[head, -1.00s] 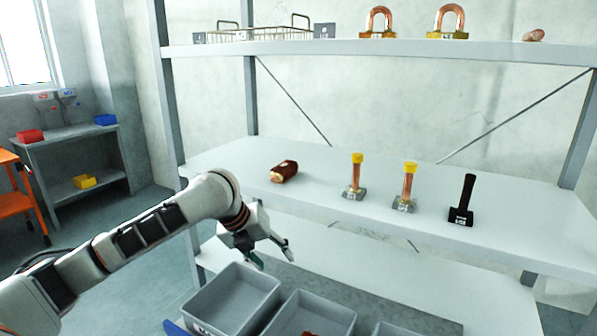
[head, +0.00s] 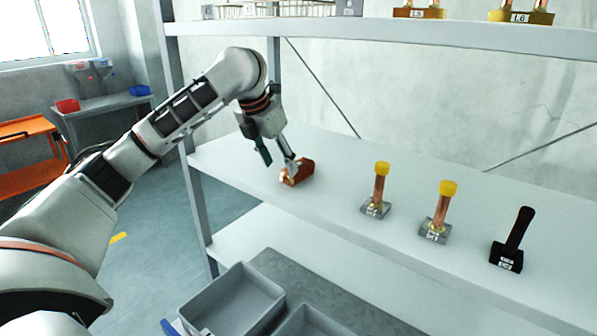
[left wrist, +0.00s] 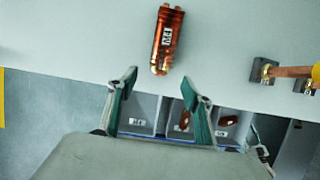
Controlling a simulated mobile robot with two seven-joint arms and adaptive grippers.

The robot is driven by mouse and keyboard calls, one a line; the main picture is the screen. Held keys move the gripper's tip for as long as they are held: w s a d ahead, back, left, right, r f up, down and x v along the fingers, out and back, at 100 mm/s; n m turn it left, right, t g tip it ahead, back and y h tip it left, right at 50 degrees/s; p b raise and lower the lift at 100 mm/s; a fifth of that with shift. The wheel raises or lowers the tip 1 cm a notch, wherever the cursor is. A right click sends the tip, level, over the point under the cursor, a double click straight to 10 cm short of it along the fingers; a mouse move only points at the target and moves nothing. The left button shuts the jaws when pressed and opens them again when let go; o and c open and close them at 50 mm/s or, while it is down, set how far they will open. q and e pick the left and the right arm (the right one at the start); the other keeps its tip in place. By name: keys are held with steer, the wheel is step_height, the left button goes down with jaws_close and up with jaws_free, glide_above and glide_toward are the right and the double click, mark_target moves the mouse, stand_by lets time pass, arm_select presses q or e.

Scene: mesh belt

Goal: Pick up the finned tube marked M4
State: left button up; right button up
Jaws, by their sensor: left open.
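A copper-brown finned tube (head: 299,173) lies on its side on the middle shelf (head: 335,200), near the left end. In the left wrist view the tube (left wrist: 167,40) lies ahead of the fingertips, roughly midway between their lines, with a small white label too blurred to read surely. My left gripper (head: 278,160) is open and empty. In the head view it hangs just left of and above the tube, one finger overlapping it. In the left wrist view the open fingers (left wrist: 159,80) are apart from the tube. My right gripper is not in view.
Two yellow-capped copper pieces (head: 380,188) (head: 441,212) and a black-handled piece (head: 511,240) stand to the right on the same shelf. The upper shelf (head: 400,32) runs above. Grey bins (head: 240,300) stand below. Bare shelf lies between tube and capped pieces.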

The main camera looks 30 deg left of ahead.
mark_target(298, 164)
arm_select(q)
steer(key=w, duration=0.6)
steer(key=shift+d+f, duration=0.1)
steer(key=shift+d, duration=0.15)
steer(key=shift+x, duration=2.5)
steer(key=shift+a+f, duration=0.1)
steer(key=shift+f, duration=0.1)
jaws_close()
